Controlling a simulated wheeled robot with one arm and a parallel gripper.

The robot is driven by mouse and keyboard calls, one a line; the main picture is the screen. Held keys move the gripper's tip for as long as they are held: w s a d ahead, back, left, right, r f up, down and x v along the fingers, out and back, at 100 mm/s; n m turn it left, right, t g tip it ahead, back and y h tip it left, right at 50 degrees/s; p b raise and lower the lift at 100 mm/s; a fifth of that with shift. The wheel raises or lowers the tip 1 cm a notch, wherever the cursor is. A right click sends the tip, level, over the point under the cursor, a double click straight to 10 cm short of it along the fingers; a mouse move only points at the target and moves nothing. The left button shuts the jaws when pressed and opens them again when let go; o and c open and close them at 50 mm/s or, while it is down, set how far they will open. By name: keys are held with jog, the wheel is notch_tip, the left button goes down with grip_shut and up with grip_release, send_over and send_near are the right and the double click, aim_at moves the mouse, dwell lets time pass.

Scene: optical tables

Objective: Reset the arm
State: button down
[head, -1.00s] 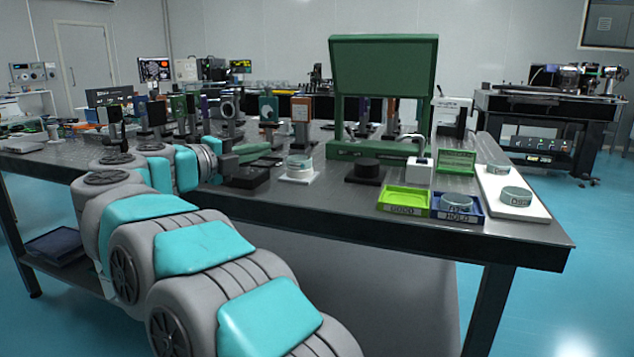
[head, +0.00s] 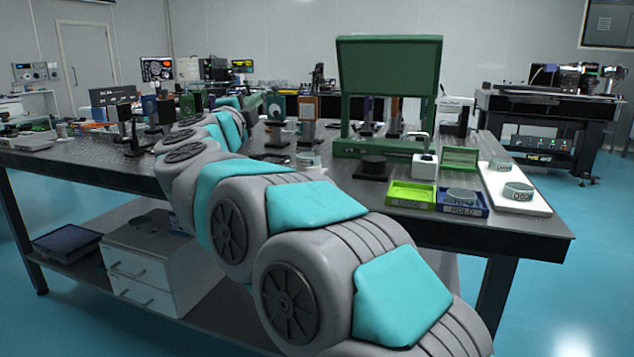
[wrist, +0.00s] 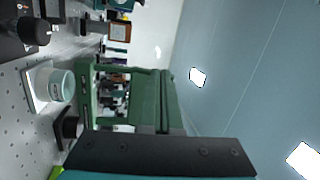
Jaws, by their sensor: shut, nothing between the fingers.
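My arm (head: 290,215) reaches from the lower right of the head view up to the left, over the front edge of the grey optical table (head: 110,170). My gripper (head: 253,107) is at its far end above the table, small and partly hidden by my wrist. It is shut with nothing in it. In the wrist view, a dark bar of my gripper (wrist: 160,157) crosses the bottom, and the scene appears turned sideways.
A green stand (head: 390,68) rises at the table's middle; it also shows in the wrist view (wrist: 150,100). Optical mounts crowd the left.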

jog(key=s+d+f+n+g+y, duration=0.5)
jog(key=s+f+n, duration=0.4)
jog(key=f, duration=0.4)
jog(key=s+d+f+n+g+y, duration=0.2)
jog(key=s+f+n+g+y, duration=0.4)
jog(key=s+f+n, duration=0.5)
jog(key=s+d+f+g+h, duration=0.2)
jog(key=s+d+f, duration=0.4)
jog(key=s, duration=0.4)
jog(key=s+d+f+g+h, duration=0.2)
jog(key=s+d+f+g, duration=0.3)
jog(key=s+d, duration=0.3)
jog(key=s+d+f+m+g+h, duration=0.1)
jog(key=s+d+f+g+h, duration=0.1)
jog(key=s+d+f, duration=0.5)
jog(key=s+g, duration=0.1)
jog(key=s, duration=0.5)
jog(key=shift+f+g+h, duration=0.3)
jog(key=shift+g+h, duration=0.1)
jog(key=shift+d, duration=0.1)
